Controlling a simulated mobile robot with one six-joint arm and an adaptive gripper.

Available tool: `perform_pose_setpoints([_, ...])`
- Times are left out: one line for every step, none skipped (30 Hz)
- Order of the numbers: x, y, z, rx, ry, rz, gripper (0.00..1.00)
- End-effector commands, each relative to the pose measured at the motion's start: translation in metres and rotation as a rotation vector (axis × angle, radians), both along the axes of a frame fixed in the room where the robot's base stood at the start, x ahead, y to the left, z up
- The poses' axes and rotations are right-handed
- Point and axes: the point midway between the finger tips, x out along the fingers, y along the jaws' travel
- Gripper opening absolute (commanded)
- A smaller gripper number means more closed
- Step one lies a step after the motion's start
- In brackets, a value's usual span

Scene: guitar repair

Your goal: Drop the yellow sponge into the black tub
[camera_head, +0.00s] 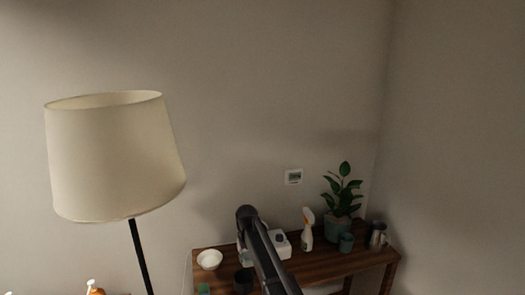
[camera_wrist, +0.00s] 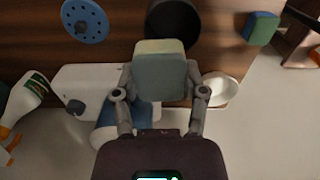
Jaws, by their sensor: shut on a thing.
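In the wrist view my gripper (camera_wrist: 161,78) is shut on the yellow sponge (camera_wrist: 160,47), a block with a pale yellow edge and a grey-green face. The sponge is held between the two fingers. The black tub (camera_wrist: 172,12) is just beyond the sponge at the top of the wrist view, and the sponge covers part of it. In the head view a dark tub (camera_head: 242,283) stands on the wooden table, left of my arm. My gripper and the sponge cannot be made out clearly in the head view.
The wooden table (camera_head: 338,264) also holds a white bowl (camera_wrist: 222,90), a white box (camera_wrist: 78,84), a spray bottle (camera_head: 307,232), a potted plant (camera_head: 343,190), a blue disc (camera_wrist: 85,20) and a green-blue block (camera_wrist: 261,29). A tall lamp (camera_head: 112,155) stands at left.

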Motion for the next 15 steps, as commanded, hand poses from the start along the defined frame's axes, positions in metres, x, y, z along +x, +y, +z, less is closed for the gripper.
perform_pose_setpoints([0.000, 0.000, -0.009, 0.000, 0.000, 0.000, 0.17])
perform_pose_setpoints([0.000, 0.000, -0.011, 0.000, 0.000, 0.000, 0.17])
perform_pose_setpoints([0.000, 0.000, -0.014, 0.000, 0.000, 0.000, 0.17])
perform_pose_setpoints([0.000, 0.000, -0.017, 0.000, 0.000, 0.000, 0.17])
perform_pose_setpoints([0.000, 0.000, -0.019, 0.000, 0.000, 0.000, 0.17])
perform_pose_setpoints([0.000, 0.000, -0.021, 0.000, 0.000, 0.001, 0.17])
perform_pose_setpoints([0.000, 0.000, -0.023, 0.000, 0.000, 0.001, 0.17])
perform_pose_setpoints([0.000, 0.000, -0.025, 0.000, 0.000, 0.001, 0.17])
perform_pose_setpoints([0.000, 0.001, -0.027, 0.000, 0.000, 0.001, 0.17])
perform_pose_setpoints([0.000, 0.001, -0.028, 0.000, 0.000, 0.001, 0.17])
perform_pose_setpoints([0.000, 0.001, -0.029, 0.000, 0.000, 0.001, 0.17])
perform_pose_setpoints([0.000, 0.001, -0.031, 0.000, 0.000, 0.001, 0.17])
perform_pose_setpoints([0.000, 0.001, -0.032, 0.000, 0.000, 0.001, 0.17])
perform_pose_setpoints([0.000, 0.001, -0.032, 0.000, 0.000, 0.001, 0.17])
perform_pose_setpoints([0.000, 0.001, -0.033, 0.000, 0.000, 0.001, 0.17])
